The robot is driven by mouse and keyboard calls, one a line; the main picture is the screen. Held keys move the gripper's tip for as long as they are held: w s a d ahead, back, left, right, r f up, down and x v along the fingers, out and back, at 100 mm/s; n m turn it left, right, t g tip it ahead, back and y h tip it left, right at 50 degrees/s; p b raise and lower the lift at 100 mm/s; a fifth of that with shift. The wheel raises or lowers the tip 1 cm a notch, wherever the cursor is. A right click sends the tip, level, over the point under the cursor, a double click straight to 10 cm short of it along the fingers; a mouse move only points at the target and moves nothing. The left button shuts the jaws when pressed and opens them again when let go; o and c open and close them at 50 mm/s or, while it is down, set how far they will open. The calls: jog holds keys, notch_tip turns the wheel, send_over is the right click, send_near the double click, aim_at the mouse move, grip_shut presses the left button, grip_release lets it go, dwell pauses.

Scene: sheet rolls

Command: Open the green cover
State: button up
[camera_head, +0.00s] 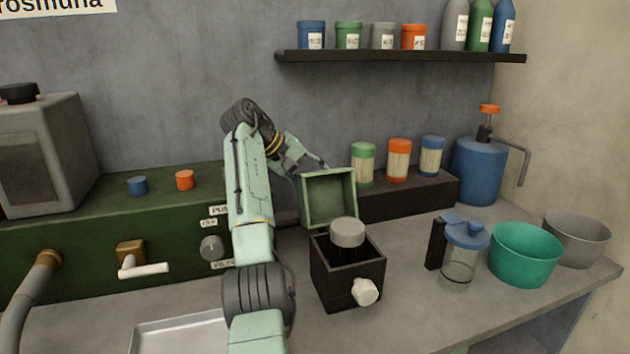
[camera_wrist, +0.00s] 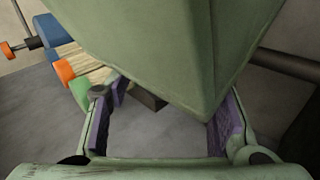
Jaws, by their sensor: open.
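The green cover (camera_head: 352,213) is a square, hollow lid standing raised at the back of a dark box (camera_head: 335,283), its open inside facing the head camera. The box's top is uncovered, and a grey round cap (camera_head: 347,232) shows there. My gripper (camera_head: 316,165) is at the cover's upper left edge, with its tips partly hidden behind it. In the wrist view my gripper (camera_wrist: 172,105) is open, its purple pads apart, with the green cover (camera_wrist: 165,45) large before and between them. I cannot tell whether a finger touches it.
A white knob (camera_head: 365,291) sticks out of the box's front. Labelled jars (camera_head: 398,160) stand on a dark ledge behind, right of the cover. A blue-lidded jug (camera_head: 462,255) and a green bowl (camera_head: 525,253) stand right. A green machine (camera_head: 90,230) is left. Counter between box and jug is clear.

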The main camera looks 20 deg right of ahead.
jog(key=shift+r, duration=0.1)
jog(key=v, duration=1.2)
jog(key=shift+s, duration=0.1)
